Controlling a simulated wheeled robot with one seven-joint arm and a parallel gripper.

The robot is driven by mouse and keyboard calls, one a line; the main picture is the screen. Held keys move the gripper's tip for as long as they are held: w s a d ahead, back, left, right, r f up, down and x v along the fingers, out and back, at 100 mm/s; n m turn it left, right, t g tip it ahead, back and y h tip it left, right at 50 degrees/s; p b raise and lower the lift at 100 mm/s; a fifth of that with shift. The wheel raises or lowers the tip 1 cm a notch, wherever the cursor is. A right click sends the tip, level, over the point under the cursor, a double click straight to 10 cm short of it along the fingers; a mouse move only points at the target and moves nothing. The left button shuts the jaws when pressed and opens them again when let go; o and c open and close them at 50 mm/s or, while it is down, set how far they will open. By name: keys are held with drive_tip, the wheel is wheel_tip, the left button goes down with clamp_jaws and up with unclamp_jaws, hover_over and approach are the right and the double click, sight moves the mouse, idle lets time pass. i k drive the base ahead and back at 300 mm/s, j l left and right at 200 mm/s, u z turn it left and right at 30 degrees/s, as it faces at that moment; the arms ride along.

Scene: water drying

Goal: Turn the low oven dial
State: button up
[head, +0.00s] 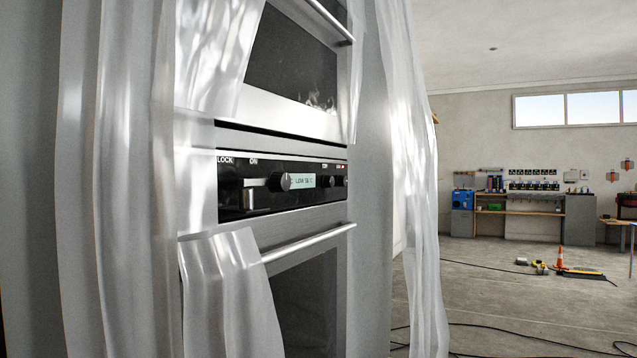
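A double wall oven stands left of centre, and its black control panel (236,203) lies between the upper and lower doors. A round silver dial (286,182) sticks out near the panel's middle, just left of a lit display (303,181) whose text seems to begin with "LOW". Smaller dark knobs (326,181) sit right of the display. A silver latch-like piece (256,183) sits left of the silver dial, below the labels "LOCK" and "ON". I cannot tell from the labels which dial is the low oven's. My gripper is not in view, and nothing touches the dials.
The upper oven door (290,65) and lower door handle (305,243) project near the panel. Translucent plastic sheets (232,290) hang around the oven, leaving the panel exposed.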

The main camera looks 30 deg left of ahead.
sight(341, 180)
drive_tip(key=i+l+u, duration=0.15)
drive_tip(key=i+u, duration=0.2)
drive_tip(key=i+l+u, duration=0.2)
drive_tip(key=u, duration=0.15)
drive_tip(key=l+u, duration=0.3)
drive_tip(key=u, duration=0.2)
drive_tip(key=l+u, duration=0.25)
drive_tip(key=u, duration=0.2)
drive_tip(key=k+l+u, duration=0.1)
drive_tip(key=l+u, duration=0.15)
drive_tip(key=u, duration=0.25)
